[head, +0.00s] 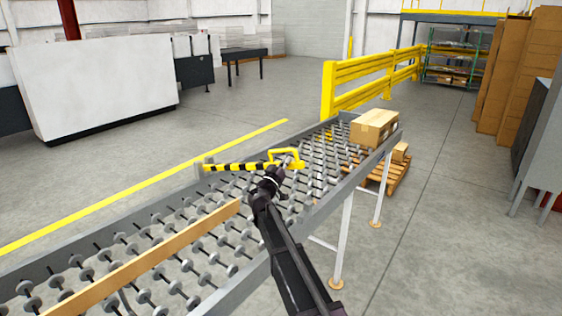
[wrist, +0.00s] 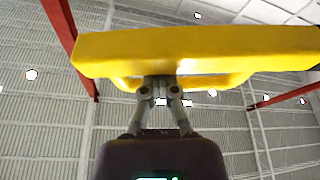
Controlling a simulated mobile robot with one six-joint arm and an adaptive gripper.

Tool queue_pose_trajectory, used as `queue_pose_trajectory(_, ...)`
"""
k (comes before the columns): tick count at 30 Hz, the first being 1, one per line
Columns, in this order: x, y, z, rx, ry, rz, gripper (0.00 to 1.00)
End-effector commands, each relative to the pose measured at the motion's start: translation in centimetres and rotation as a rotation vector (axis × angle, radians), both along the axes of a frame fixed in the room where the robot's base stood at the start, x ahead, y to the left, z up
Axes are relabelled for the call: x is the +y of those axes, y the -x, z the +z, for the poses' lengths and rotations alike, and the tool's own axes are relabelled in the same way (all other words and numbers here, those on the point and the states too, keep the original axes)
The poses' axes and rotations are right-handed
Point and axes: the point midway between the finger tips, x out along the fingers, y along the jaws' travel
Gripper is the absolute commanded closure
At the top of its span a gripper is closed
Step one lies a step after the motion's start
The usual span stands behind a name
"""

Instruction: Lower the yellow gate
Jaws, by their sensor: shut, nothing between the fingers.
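The yellow gate (head: 236,167) is a black-and-yellow striped bar with a yellow loop handle at its right end. In the head view it runs roughly level across the roller conveyor, from a grey bracket on the far rail. In the wrist view a yellow part of the gate (wrist: 200,52) fills the top, close up. My gripper (head: 285,163) is at the handle end of the bar. In the wrist view my gripper (wrist: 160,88) is shut and empty, its fingertips right at the lower edge of the yellow part. I cannot tell whether they touch.
The roller conveyor (head: 150,255) slopes across the view, with a wooden guide strip (head: 150,258) on it. A cardboard box (head: 374,127) sits at its far end. A yellow guard rail (head: 360,82) stands behind. Open floor lies left and right.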

Motion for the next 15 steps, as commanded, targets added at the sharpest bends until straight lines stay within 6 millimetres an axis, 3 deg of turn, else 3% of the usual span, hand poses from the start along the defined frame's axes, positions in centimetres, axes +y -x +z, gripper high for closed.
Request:
queue_pose_trajectory(1,-0.3,0.2,-1.4,-0.007,-0.010,-0.001,1.00)
queue_pose_trajectory(15,-1.9,1.2,-7.5,-0.073,-0.111,-0.001,1.00)
